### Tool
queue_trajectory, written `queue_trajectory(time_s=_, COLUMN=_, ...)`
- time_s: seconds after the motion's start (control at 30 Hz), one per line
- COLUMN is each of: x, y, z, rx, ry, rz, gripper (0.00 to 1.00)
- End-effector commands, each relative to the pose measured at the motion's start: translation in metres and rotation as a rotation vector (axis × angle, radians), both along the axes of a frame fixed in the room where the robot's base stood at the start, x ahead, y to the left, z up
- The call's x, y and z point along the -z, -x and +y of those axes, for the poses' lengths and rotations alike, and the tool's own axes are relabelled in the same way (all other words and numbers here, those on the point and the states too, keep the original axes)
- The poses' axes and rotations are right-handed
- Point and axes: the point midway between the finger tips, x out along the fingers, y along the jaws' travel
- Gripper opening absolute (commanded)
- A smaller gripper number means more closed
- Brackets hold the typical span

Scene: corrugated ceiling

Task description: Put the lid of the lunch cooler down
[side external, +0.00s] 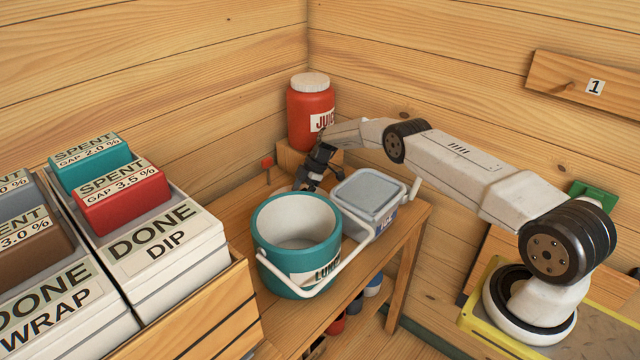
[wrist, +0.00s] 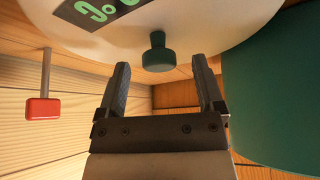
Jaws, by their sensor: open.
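The lunch cooler (side external: 273,243) is a teal tub with a pale inside and a white handle, standing open on the wooden bench. In the wrist view, a large white rounded surface with a small teal knob (wrist: 158,54) appears to be the lid (wrist: 200,25). It carries a dark label with green characters, seen upside down. In the side view the lid is mostly hidden behind my gripper and the cooler. My gripper (side external: 305,183) is open behind the cooler. In the wrist view my gripper (wrist: 160,72) has its fingertips on either side of the knob, without visible contact.
A grey-lidded box (side external: 367,188) stands close right of the cooler. A red juice jug (side external: 308,120) stands on a wooden block behind my gripper. A red-headed peg (side external: 267,163) rises behind the cooler, near the wall. DONE bins (side external: 165,240) stand at the left.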

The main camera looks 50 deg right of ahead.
Motion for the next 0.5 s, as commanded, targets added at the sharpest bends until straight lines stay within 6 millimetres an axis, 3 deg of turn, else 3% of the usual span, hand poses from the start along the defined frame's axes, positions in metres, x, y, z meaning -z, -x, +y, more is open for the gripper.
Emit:
queue_trajectory(time_s=0.37, x=-0.0005, y=0.0001, z=-0.0001, rx=0.000, ry=0.000, rz=0.000, gripper=0.86)
queue_trajectory(time_s=0.5, x=-0.0005, y=0.0001, z=-0.0001, rx=0.000, ry=0.000, rz=0.000, gripper=0.42)
